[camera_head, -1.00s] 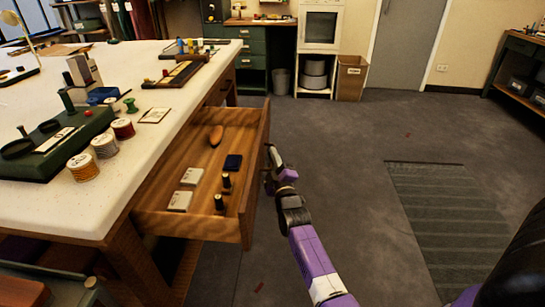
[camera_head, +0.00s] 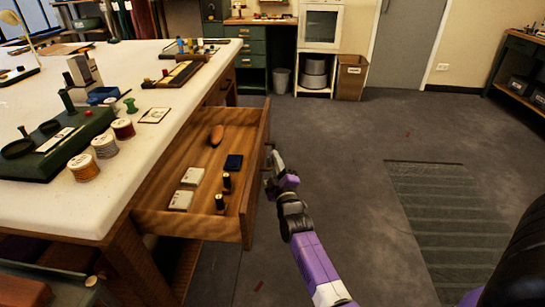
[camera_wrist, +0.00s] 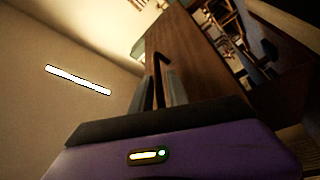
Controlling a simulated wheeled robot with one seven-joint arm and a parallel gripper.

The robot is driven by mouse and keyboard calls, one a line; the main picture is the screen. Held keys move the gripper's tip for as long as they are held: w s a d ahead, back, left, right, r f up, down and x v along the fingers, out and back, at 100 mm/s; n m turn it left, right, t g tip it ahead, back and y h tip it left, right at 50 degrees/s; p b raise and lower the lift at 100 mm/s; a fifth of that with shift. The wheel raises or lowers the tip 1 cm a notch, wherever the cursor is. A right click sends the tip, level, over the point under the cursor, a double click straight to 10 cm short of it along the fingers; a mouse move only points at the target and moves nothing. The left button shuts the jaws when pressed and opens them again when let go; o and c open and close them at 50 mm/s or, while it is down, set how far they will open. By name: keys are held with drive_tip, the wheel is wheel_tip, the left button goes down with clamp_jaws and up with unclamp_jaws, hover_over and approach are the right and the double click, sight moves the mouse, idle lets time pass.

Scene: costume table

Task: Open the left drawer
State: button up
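The near drawer (camera_head: 190,224) of the white-topped table is pulled well out, with its inside in plain view. It holds a brown oval object (camera_head: 217,135), a dark blue block (camera_head: 233,162), two pale boxes (camera_head: 192,176) and dark spools (camera_head: 220,202). My gripper (camera_head: 272,168) is at the outer face of the drawer front. In the wrist view, my gripper's fingers (camera_wrist: 159,92) lie on both sides of the dark looped handle (camera_wrist: 160,60) and appear closed on it.
The white tabletop (camera_head: 150,60) carries thread spools (camera_head: 104,146), a green machine (camera_head: 60,140) and small tools. Another drawer (camera_head: 222,86) farther along the table is shut. Open grey floor (camera_head: 350,200) lies to the right, with a flat ribbed mat (camera_head: 450,205).

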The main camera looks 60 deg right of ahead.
drive_tip(key=p+v, duration=0.1)
drive_tip(key=v, duration=0.5)
drive_tip(key=shift+p, duration=0.35)
